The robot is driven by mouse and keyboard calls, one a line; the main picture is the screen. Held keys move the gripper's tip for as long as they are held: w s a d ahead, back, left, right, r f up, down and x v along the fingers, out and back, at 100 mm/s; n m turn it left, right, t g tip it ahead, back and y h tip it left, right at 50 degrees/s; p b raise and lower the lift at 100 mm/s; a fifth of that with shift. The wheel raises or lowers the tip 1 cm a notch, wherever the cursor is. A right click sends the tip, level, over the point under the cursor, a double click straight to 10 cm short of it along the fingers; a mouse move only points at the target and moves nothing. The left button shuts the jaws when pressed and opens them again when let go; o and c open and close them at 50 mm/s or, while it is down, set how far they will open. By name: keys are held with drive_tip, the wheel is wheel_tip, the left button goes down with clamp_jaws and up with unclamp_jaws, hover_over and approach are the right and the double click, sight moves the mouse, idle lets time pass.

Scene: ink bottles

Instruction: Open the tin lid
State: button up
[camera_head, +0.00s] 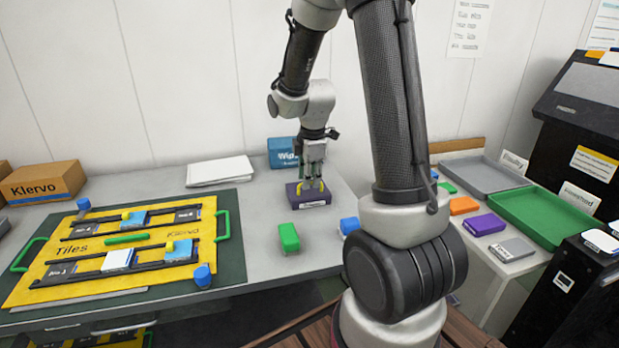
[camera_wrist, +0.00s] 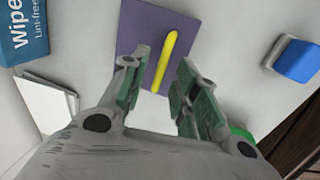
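A purple tin (camera_head: 308,196) stands on the grey table, with a yellow handle on its lid. In the wrist view the purple lid (camera_wrist: 137,38) lies flat, with the yellow bar handle (camera_wrist: 165,60) running across it. My gripper (camera_head: 311,184) is over the tin, pointing down. In the wrist view my gripper (camera_wrist: 160,88) is open, its two green-padded fingers on either side of the lower end of the handle, with gaps between pads and handle. Whether the fingertips touch the lid cannot be told.
A green block (camera_head: 289,238) and a blue block (camera_head: 349,226) stand in front of the tin. A blue wipes box (camera_head: 282,152) is behind it. A yellow tile board (camera_head: 115,250) is left. Grey (camera_head: 484,175) and green (camera_head: 545,215) trays lie right.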

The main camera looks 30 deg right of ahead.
drive_tip(key=shift+f, duration=0.25)
drive_tip(key=shift+c, duration=0.3)
clamp_jaws()
